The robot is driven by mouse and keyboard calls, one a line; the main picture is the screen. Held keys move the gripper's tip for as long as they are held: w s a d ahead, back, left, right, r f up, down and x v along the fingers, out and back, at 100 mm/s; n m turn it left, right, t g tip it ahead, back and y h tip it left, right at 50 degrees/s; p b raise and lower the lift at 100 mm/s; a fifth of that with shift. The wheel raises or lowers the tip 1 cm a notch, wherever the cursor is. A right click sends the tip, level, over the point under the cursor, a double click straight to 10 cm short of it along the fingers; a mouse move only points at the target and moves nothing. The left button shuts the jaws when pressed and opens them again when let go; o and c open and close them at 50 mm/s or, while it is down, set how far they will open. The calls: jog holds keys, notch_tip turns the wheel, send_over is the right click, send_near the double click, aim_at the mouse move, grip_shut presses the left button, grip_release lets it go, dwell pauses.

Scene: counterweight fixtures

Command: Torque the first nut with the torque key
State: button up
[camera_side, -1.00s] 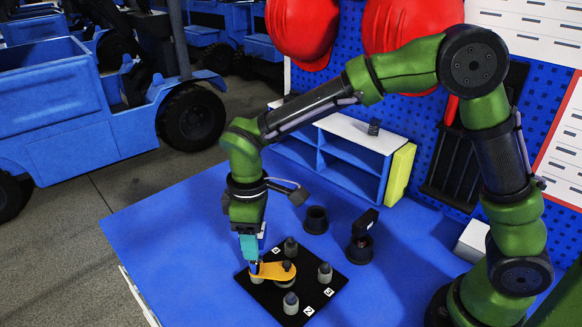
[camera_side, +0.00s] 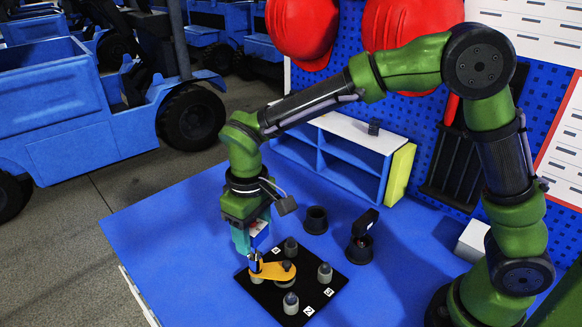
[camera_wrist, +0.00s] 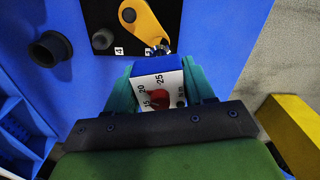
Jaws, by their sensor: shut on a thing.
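My gripper (camera_side: 250,234) has teal fingers and is shut on the torque key (camera_wrist: 158,86), a blue block with a white scale marked 15, 20 and 25 and a red pointer. The key also shows between the fingers in the side view (camera_side: 259,230). Its metal lower end reaches down to the left end of an orange lever (camera_side: 274,271) on a black plate (camera_side: 321,284). Several grey nuts or studs, such as one (camera_side: 291,302), stand on the plate beside numbered labels. The nut under the key is hidden, so I cannot tell how it is seated.
Two dark cups (camera_side: 316,220) (camera_side: 360,249) stand behind the plate, one holding a black piece. A blue shelf (camera_side: 350,160) with a yellow-green side stands farther back. The blue table (camera_side: 170,235) is clear left of the plate.

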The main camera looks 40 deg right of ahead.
jog(key=shift+r, duration=1.55)
jog(key=shift+r, duration=1.5)
